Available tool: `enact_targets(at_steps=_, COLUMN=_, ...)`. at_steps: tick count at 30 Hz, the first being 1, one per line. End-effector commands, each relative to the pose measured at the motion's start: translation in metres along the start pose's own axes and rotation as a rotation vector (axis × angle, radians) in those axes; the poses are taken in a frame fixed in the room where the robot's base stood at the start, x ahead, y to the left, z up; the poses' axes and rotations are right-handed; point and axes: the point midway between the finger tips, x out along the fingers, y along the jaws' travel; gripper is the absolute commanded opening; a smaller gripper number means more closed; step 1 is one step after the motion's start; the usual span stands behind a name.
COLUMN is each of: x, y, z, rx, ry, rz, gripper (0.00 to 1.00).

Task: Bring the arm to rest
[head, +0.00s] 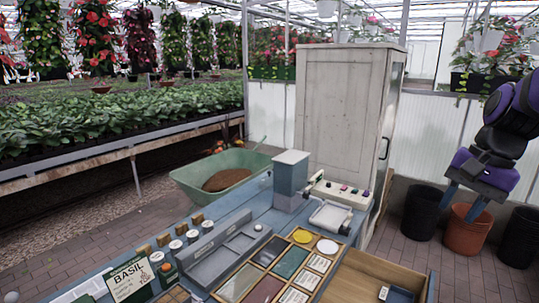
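My arm reaches in from the right edge, purple and black. My gripper (462,204) points down at the right side, in front of the dark and terracotta pots.
The bench carries a grey block-shaped device (290,178), a power strip (340,193), a divided tray and a BASIL sign (131,280). A wooden drawer (362,280) sits at its front right. A tall cabinet (338,110) and a green wheelbarrow (215,172) stand behind.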

Motion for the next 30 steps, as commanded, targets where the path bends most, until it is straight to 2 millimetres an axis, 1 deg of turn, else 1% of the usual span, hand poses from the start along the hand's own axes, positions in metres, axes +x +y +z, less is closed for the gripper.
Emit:
enact_targets(at_steps=1, x=-0.007, y=0.0, z=0.013, rx=-0.068, ry=0.038, rz=0.001, gripper=0.37)
enact_targets(at_steps=6, x=-0.024, y=0.006, z=0.049, rx=-0.297, ry=0.16, rz=0.015, gripper=0.37)
enact_targets(at_steps=12, x=-0.039, y=0.019, z=0.086, rx=-0.558, ry=0.305, rz=0.038, gripper=0.37)
enact_targets(at_steps=15, x=-0.044, y=0.026, z=0.1, rx=-0.669, ry=0.372, rz=0.05, gripper=0.37)
enact_targets(at_steps=18, x=-0.047, y=0.032, z=0.111, rx=-0.751, ry=0.421, rz=0.06, gripper=0.37)
enact_targets(at_steps=21, x=-0.049, y=0.035, z=0.116, rx=-0.802, ry=0.453, rz=0.067, gripper=0.37)
enact_targets(at_steps=30, x=-0.05, y=0.038, z=0.119, rx=-0.83, ry=0.47, rz=0.073, gripper=0.37)
